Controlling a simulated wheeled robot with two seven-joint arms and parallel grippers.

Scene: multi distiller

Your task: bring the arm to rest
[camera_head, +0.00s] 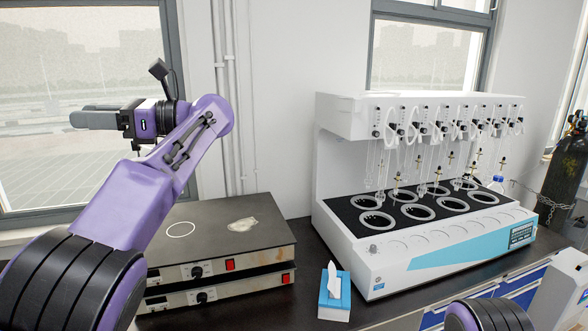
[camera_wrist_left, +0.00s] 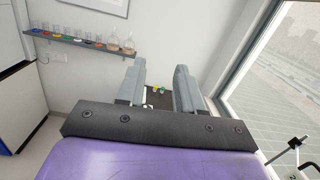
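My left arm (camera_head: 150,190), purple and black, is raised and bent at the left of the head view. Its gripper (camera_head: 90,118) points left in front of the window, well above the bench and clear of the equipment. In the left wrist view, the two grey fingers of the gripper (camera_wrist_left: 160,75) stand apart with nothing between them, so it is open and empty. Of my right arm only a rounded purple and black part (camera_head: 490,315) shows at the bottom right. Its gripper is out of view.
Two stacked hotplates (camera_head: 215,240) sit on the dark bench by my left arm. A tissue box (camera_head: 334,298) and a large white multi distiller (camera_head: 335,190) with glassware stand to the right. A dark gas cylinder (camera_head: 566,175) is far right. A wall shelf (camera_wrist_left: 70,40) holds several bottles.

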